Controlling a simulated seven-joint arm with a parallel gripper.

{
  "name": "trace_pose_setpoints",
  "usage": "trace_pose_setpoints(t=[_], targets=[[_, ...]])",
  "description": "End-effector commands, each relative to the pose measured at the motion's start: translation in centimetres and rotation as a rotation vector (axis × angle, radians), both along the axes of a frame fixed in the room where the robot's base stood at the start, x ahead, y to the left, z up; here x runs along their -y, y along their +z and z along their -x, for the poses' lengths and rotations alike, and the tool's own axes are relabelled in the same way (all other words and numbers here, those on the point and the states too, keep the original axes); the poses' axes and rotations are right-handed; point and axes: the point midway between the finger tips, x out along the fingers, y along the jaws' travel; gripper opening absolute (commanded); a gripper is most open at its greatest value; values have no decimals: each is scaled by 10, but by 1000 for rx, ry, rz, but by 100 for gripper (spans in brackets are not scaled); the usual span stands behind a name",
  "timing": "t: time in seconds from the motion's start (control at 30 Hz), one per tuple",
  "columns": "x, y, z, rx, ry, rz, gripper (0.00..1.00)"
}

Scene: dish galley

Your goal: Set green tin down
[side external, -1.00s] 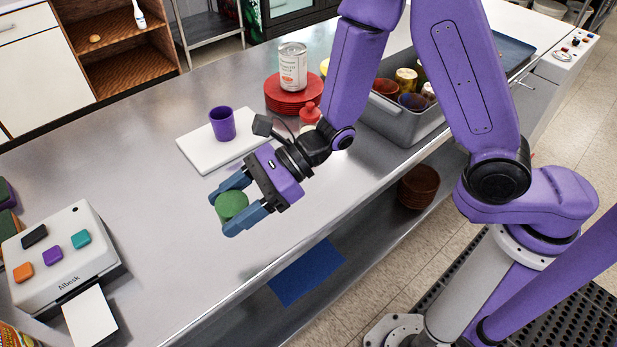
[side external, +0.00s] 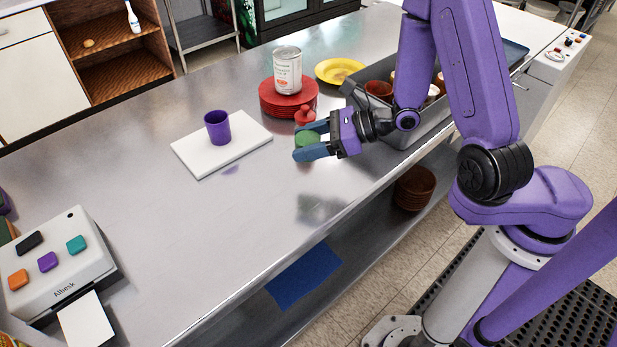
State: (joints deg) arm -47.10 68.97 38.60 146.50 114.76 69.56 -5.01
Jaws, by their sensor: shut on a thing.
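The green tin (side external: 307,140) is between the blue fingers of my gripper (side external: 309,144). My gripper is shut on it, with the arm reaching in from the right. The tin appears to be above the steel counter (side external: 240,220), to the right of the white board; its underside is partly hidden by the near finger, and I cannot tell its exact height. A red-topped bottle (side external: 304,115) stands just behind the far finger, close to it.
A purple cup (side external: 217,127) stands on a white board (side external: 197,163). A can (side external: 287,70) stands on red plates (side external: 288,103), near a yellow plate (side external: 340,71). A grey bin (side external: 400,131) holds several cups. A button box (side external: 70,262) is front left. The middle counter is clear.

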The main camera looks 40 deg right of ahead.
Motion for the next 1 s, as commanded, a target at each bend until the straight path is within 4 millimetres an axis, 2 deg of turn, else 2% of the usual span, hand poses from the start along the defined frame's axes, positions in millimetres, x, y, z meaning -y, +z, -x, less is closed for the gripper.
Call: trace_pose_setpoints(t=[0.3,0.57,0.8,1.0], targets=[[2,-31,0,-4,-6,-2,24],[2,-44,0,0,-5,-2,24],[2,-69,0,-2,-4,-2,24],[2,-79,0,1,-5,-1,24]])
